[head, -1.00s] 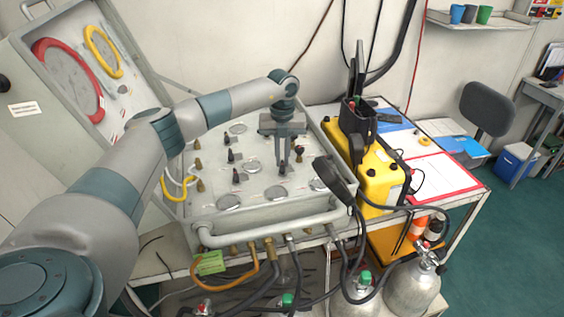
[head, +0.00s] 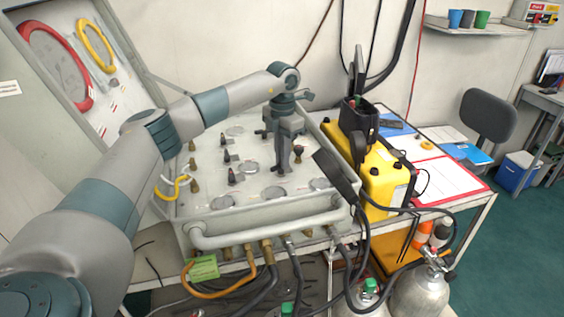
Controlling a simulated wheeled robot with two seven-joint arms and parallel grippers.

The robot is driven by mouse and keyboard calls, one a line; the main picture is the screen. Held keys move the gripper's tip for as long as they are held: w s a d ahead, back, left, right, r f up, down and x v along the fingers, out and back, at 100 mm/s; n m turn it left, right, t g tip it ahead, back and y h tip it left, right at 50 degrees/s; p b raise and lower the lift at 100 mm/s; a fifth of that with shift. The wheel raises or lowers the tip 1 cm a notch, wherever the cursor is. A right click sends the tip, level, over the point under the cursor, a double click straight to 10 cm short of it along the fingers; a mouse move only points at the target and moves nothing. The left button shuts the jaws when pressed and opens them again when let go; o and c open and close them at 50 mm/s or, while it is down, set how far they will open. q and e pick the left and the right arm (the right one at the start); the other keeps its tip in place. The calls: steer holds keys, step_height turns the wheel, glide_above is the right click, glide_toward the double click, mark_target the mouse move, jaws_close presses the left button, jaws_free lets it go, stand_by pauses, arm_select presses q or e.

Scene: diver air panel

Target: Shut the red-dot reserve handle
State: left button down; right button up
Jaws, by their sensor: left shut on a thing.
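The air panel (head: 205,204) is a pale open case on the cart, with several small dark handles and round gauges on its face. My left gripper (head: 283,168) reaches down onto the right part of the panel. Its fingers are close together, shut on a small panel handle that they mostly hide. I cannot make out a red dot there. Dark handles stand to the left of the gripper, one of them at the front left (head: 231,177). A dark knob (head: 298,154) stands just right of the fingers. My right gripper is not in view.
A black handset (head: 335,175) leans at the panel's right edge. A yellow case (head: 385,180) with a black radio (head: 357,122) stands beside it. A grey pipe rail (head: 265,236) and hoses run along the front. The lid (head: 65,65) stands open behind my left arm.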

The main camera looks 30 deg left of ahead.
arm_select(q)
steer(key=m+b, duration=0.1)
steer(key=m, duration=0.3)
steer(key=shift+r, duration=0.1)
stand_by(0.3)
steer(key=c, duration=1.8)
jaws_free()
steer(key=shift+r+b, duration=0.1)
steer(key=shift+b, duration=0.2)
